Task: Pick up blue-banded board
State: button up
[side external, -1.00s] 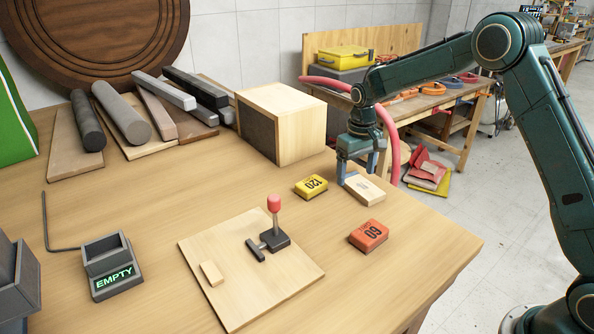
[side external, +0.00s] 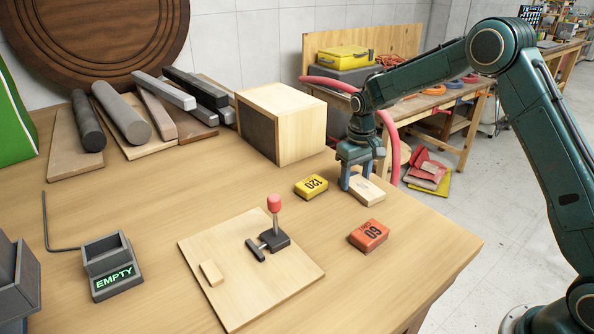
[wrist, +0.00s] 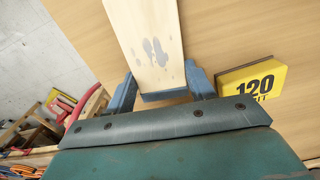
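The board (side external: 367,190) is a small pale wooden block with grey-blue smudges on top, lying flat on the table near its right edge. In the wrist view the board (wrist: 150,40) runs up between my fingers, and a blue-grey strip shows across its near end. My gripper (side external: 361,182) is lowered at the board's far end, pointing down. In the wrist view my gripper (wrist: 162,85) has one finger on each side of the board. The fingers are spread and very close to its sides; whether they touch it is unclear.
A yellow block marked 120 (side external: 311,187) lies close to the left of my gripper. An orange block marked 60 (side external: 368,236) lies in front. A board with a red-knobbed lever (side external: 274,203) and a large wooden box (side external: 299,125) stand nearby. The table edge is close on the right.

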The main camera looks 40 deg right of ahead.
aim_at(355, 180)
jog(key=shift+r, duration=0.1)
notch_tip(355, 180, up, 20)
dwell(1.0)
dwell(0.5)
